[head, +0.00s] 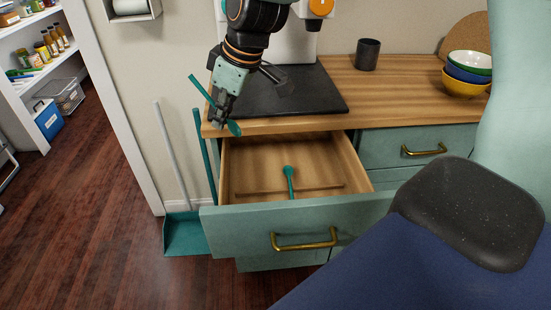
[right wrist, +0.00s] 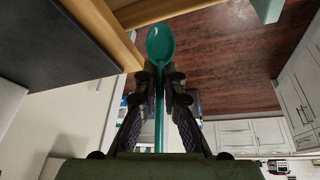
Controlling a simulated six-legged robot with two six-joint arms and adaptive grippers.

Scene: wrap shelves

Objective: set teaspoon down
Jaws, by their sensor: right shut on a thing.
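My right gripper (head: 222,112) is shut on a teal teaspoon (head: 235,129). The gripper is above the left edge of the worktop, by the rear left corner of the open drawer. The teaspoon's bowl points down to the right and its handle sticks out up to the left. In the right wrist view the teaspoon (right wrist: 160,45) lies between the two fingers (right wrist: 159,100), bowl beyond the tips. The open drawer (head: 285,219) has a wooden inside with a low divider. Another teal spoon (head: 290,180) lies in it across the divider. My left gripper is not in view.
A dark board (head: 315,98) lies on the worktop (head: 390,95) under a white machine. A dark cup (head: 367,54) and stacked bowls (head: 463,84) stand farther right. A teal dustpan (head: 186,236) stands left of the drawer. The drawer has free room around its spoon.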

